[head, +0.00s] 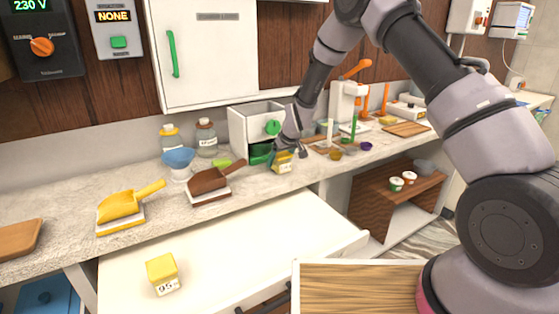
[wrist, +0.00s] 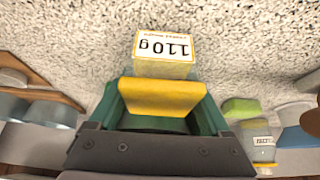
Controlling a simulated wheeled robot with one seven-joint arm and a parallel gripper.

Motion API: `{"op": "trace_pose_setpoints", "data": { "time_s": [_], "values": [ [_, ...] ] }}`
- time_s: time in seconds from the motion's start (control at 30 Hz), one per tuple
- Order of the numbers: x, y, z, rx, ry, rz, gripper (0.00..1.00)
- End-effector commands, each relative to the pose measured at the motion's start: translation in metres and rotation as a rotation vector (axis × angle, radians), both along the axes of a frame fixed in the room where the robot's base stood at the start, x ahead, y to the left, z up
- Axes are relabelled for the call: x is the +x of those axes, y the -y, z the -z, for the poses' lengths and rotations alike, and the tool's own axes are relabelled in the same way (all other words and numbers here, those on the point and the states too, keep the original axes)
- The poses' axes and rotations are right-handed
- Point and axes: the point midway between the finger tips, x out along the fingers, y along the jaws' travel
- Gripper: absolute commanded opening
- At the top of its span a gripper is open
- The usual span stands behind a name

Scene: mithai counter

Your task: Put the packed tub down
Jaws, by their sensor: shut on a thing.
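The packed tub (head: 283,164) is a small yellow-topped block with a white label. In the wrist view the tub (wrist: 164,66) shows "110g" upside down, with its yellow top towards the camera. My gripper (head: 286,153) is shut on it near the white box at the back of the counter. In the wrist view my gripper (wrist: 161,98) has green parts on both sides of the yellow top. The tub is over the speckled counter (head: 70,200). I cannot tell whether its base touches the counter.
A white box with a green knob (head: 273,127) stands behind the tub. A brown scoop (head: 208,181) and a yellow scoop (head: 120,205) lie to the left. A second yellow tub (head: 161,270), marked 95, sits on the white surface below.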

Motion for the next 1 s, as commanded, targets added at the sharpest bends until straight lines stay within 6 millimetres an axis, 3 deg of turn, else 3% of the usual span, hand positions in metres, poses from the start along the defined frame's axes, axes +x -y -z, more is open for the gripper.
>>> {"op": "trace_pose_setpoints", "data": {
  "time_s": [0.27,0.3,0.33,0.37,0.67,1.0],
  "values": [
    [0.0,0.0,0.001,0.001,0.001,0.0,0.15],
    [0.0,0.0,0.002,0.001,0.001,0.0,0.86],
    [0.0,0.0,0.001,0.001,0.002,0.0,0.97],
    [0.0,0.0,0.001,0.001,0.002,0.0,1.0],
    [0.0,0.0,-0.003,0.0,0.002,0.0,1.0],
    [-0.026,0.018,-0.059,0.001,0.004,0.0,1.0]
  ]
}}
